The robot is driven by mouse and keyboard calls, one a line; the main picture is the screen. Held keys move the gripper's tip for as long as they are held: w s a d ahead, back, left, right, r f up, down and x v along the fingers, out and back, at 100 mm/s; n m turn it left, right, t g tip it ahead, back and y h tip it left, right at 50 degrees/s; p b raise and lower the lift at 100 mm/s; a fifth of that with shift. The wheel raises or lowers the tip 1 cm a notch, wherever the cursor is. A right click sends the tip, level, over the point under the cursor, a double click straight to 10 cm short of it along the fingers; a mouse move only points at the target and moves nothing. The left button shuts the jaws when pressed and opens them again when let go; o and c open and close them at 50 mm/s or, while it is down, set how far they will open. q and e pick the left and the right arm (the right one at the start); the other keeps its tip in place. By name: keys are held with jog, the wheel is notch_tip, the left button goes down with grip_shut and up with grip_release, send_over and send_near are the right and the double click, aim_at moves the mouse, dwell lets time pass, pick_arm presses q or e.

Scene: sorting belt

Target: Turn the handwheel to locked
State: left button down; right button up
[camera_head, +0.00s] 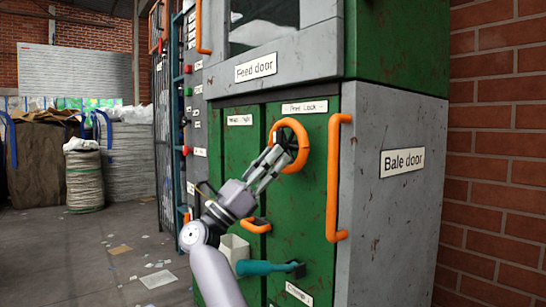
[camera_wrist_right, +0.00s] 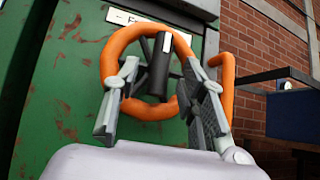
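The orange handwheel (camera_head: 303,137) is mounted on the green door panel, under a white label ending in "Lock" (camera_head: 304,107). In the right wrist view the handwheel (camera_wrist_right: 111,48) shows as a ring with a dark bar (camera_wrist_right: 159,66) at its middle. My right gripper (camera_head: 272,161) is at the wheel's lower left in the head view. In the wrist view the right gripper (camera_wrist_right: 158,88) has its fingers apart, one on each side of the dark bar and in front of the lower rim. Whether either finger touches the wheel I cannot tell. My left gripper is out of view.
A vertical orange handle (camera_head: 334,178) stands out right of the wheel. A teal lever (camera_head: 266,267) and a smaller orange handle (camera_head: 256,226) are below. The grey "Bale door" side (camera_head: 396,200) and a brick wall (camera_head: 498,150) are at right. Open floor (camera_head: 120,245) lies left.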

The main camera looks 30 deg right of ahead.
jog(key=v, duration=1.1)
